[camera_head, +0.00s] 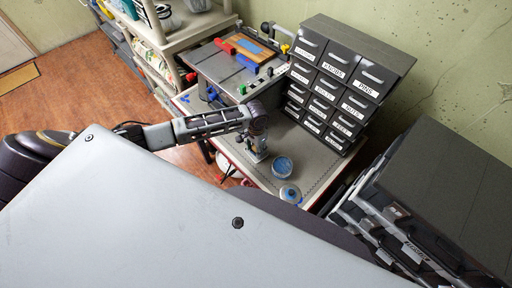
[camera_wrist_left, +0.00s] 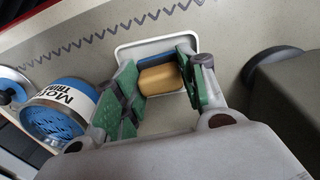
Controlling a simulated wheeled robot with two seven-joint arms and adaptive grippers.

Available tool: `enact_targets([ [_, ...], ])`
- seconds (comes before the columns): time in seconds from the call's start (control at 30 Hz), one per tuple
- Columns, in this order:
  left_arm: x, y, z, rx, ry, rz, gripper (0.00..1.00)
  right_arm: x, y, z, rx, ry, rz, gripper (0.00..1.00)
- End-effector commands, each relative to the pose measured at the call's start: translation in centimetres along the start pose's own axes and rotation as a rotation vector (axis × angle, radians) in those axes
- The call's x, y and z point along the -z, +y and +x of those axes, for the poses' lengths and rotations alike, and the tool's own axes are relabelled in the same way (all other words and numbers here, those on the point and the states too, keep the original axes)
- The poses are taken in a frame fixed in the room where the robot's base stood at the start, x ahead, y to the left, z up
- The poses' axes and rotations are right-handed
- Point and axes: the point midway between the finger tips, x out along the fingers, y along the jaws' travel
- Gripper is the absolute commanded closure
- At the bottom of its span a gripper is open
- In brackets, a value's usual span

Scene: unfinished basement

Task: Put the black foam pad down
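I cannot make out a black foam pad in either view. My left gripper (camera_head: 257,150) points down over the worktop (camera_head: 310,180) in the head view. In the left wrist view its green-padded fingers (camera_wrist_left: 158,92) stand apart, with a gap between them. Beyond the fingertips, a tan block (camera_wrist_left: 160,79) and a blue strip (camera_wrist_left: 157,59) lie in a white-rimmed tray (camera_wrist_left: 128,52). The tan block shows between the fingers, with no clear grip on it. My right gripper is in neither view.
A blue-topped tub (camera_head: 282,167) and another small container (camera_head: 290,193) stand right of the left gripper. The tub also shows in the wrist view (camera_wrist_left: 62,108). A labelled drawer cabinet (camera_head: 345,78) stands behind. A dark drawer unit (camera_head: 450,190) is at right.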

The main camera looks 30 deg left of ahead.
Motion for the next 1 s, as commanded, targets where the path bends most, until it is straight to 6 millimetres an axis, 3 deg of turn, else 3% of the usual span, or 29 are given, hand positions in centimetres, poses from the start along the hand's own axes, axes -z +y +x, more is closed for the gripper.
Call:
enact_targets([
  [0.1,0.0,0.0,0.0,0.0,0.0,0.0,0.4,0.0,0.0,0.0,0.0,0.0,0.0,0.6],
  [0.57,0.0,0.0,-0.3,0.0,0.001,0.001,0.4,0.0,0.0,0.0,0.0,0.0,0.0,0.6],
  [0.77,0.0,-0.1,-1.7,0.0,0.001,0.001,0.4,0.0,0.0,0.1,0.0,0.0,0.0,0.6],
  [1.0,0.1,0.0,-4.9,0.0,0.003,0.001,0.4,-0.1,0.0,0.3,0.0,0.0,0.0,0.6],
])
